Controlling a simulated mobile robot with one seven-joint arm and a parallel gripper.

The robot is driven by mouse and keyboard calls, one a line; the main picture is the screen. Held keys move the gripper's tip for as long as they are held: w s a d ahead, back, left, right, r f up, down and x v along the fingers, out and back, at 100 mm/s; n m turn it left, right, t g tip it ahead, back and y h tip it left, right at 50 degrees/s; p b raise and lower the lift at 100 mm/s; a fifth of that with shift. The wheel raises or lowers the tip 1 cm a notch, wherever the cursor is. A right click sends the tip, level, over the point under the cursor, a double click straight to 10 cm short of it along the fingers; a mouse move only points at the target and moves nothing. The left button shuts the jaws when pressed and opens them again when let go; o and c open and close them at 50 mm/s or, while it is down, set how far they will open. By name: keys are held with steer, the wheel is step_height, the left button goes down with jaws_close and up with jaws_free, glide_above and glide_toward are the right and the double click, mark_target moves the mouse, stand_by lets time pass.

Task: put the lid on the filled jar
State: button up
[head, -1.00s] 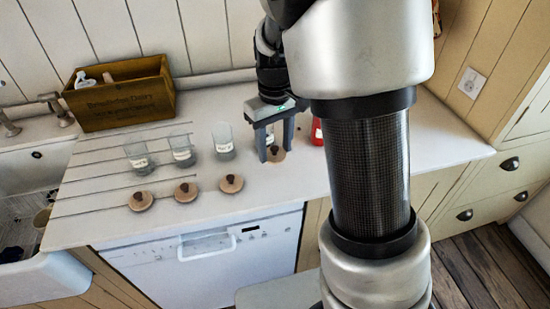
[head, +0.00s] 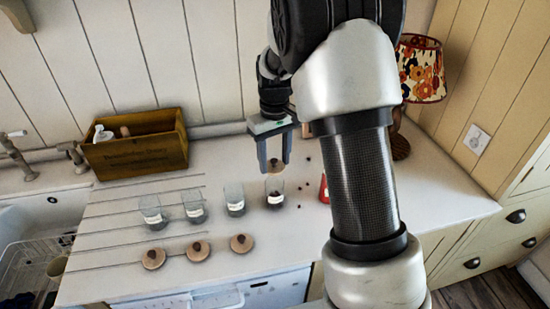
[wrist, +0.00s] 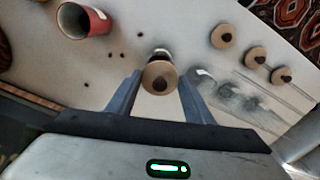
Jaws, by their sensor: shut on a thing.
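My gripper (head: 275,170) is shut on a round wooden lid (head: 277,165) with a dark knob. The lid is in the air above the rightmost glass jar (head: 275,198), which has dark contents at its bottom and a white label. In the wrist view the lid (wrist: 160,76) sits between the fingertips and hides most of the jar (wrist: 161,52) behind it. I cannot tell how large the gap between lid and jar is. Other labelled jars (head: 235,207) stand to the left in a row. Several similar lids (head: 241,243) lie in front of them.
Small dark bits (head: 307,185) are scattered between. A wooden crate (head: 135,155) stands back left, a patterned lamp (head: 421,70) back right.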

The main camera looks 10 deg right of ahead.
mark_target(274, 160)
steer(key=shift+f+b, duration=1.15)
steer(key=shift+f, duration=0.95)
steer(key=shift+f+b, duration=0.45)
steer(key=shift+f, duration=0.2)
steer(key=o, duration=0.7)
steer(key=shift+o, duration=0.2)
steer(key=shift+r, duration=0.1)
steer(key=shift+r+p, duration=3.1)
steer(key=shift+r, duration=2.35)
steer(key=shift+r, duration=0.1)
